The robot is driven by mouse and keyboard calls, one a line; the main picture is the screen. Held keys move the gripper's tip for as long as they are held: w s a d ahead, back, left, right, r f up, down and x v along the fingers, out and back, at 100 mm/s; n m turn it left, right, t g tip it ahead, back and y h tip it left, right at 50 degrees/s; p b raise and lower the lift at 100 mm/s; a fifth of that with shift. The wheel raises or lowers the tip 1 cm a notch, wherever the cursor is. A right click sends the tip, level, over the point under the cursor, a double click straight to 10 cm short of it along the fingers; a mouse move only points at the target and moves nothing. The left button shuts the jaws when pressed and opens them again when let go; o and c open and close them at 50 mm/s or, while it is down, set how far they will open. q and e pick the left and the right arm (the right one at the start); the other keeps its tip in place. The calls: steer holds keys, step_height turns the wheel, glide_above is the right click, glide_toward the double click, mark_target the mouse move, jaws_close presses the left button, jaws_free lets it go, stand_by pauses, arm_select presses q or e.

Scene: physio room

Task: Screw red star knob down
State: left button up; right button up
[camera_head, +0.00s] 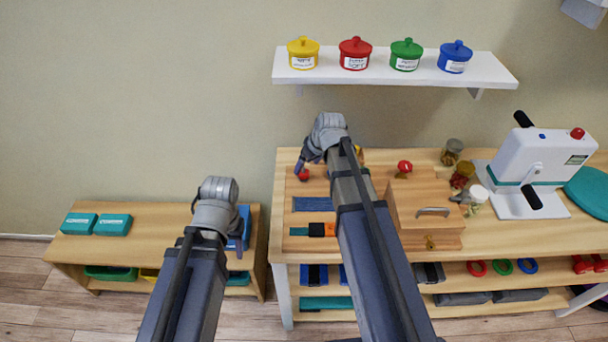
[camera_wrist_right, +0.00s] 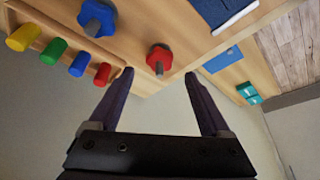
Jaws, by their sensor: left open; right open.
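The red star knob (camera_wrist_right: 160,57) sits on a threaded stem on the wooden board in the right wrist view. In the head view, it shows as a small red shape (camera_head: 303,175) at the table's left end, partly hidden by my right gripper (camera_head: 299,166). In the wrist view, my right gripper (camera_wrist_right: 160,76) is open, with its fingertips apart on either side of the knob's line and nothing between them. I cannot tell how far the tips are from it. My left gripper (camera_head: 239,246) is open and empty over the low bench at left.
A blue star knob (camera_wrist_right: 97,17) and coloured pegs (camera_wrist_right: 62,52) stand on the board near the red knob. A wooden box (camera_head: 425,208) stands right of my right arm, with jars (camera_head: 462,175) beyond it. The shelf (camera_head: 395,75) holds several lidded pots.

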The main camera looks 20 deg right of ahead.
mark_target(303, 172)
steer(key=b+x, duration=0.3)
steer(key=x, duration=0.2)
steer(key=shift+f+b, duration=0.1)
steer(key=shift+b, duration=0.3)
jaws_close()
